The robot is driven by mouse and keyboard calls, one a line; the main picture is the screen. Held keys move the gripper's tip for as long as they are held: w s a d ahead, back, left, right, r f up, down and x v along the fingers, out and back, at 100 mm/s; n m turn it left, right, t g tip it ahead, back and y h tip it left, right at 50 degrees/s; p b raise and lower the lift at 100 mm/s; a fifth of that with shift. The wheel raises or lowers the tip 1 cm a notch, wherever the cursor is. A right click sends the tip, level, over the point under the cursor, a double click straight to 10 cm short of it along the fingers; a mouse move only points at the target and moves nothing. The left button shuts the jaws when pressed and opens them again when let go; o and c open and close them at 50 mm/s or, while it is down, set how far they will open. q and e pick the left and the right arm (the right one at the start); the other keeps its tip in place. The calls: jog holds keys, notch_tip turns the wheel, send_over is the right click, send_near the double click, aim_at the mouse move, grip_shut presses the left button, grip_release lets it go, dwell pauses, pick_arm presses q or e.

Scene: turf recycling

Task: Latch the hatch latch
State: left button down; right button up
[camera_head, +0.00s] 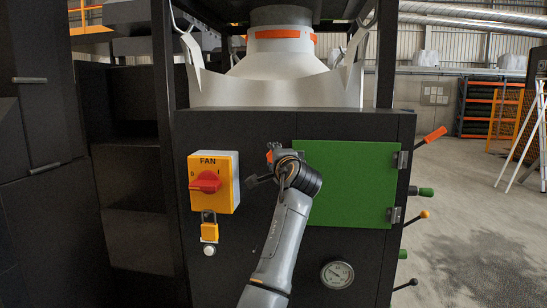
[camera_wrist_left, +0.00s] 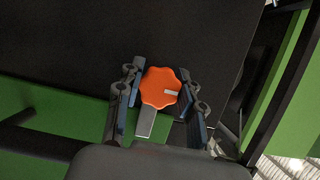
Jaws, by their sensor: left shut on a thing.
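The green hatch door (camera_head: 352,185) lies flat against the front of the black machine, with hinges on its right side. The hatch latch has an orange lobed knob (camera_wrist_left: 160,84). In the head view a small orange part of the latch (camera_head: 269,156) shows at the hatch's upper left edge, mostly hidden by my wrist. My left gripper (camera_head: 262,172) is at this edge. In the left wrist view its two fingers (camera_wrist_left: 160,104) stand either side of the knob, and it is shut on it. A grey latch bar (camera_wrist_left: 145,122) runs from the knob over the green hatch. My right gripper is not in view.
A yellow fan switch box (camera_head: 213,182) with a red knob is left of my gripper, with a yellow padlock (camera_head: 209,228) below. A round gauge (camera_head: 337,274) sits under the hatch. Several coloured handles, one orange (camera_head: 435,134), stick out at the right side.

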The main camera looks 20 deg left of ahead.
pick_arm(q)
jog(key=c, duration=0.8)
grip_release()
jog(key=shift+s+d, duration=0.1)
jog(key=v, duration=1.1)
jog(key=shift+s+d, duration=0.2)
jog(key=shift+s, duration=0.1)
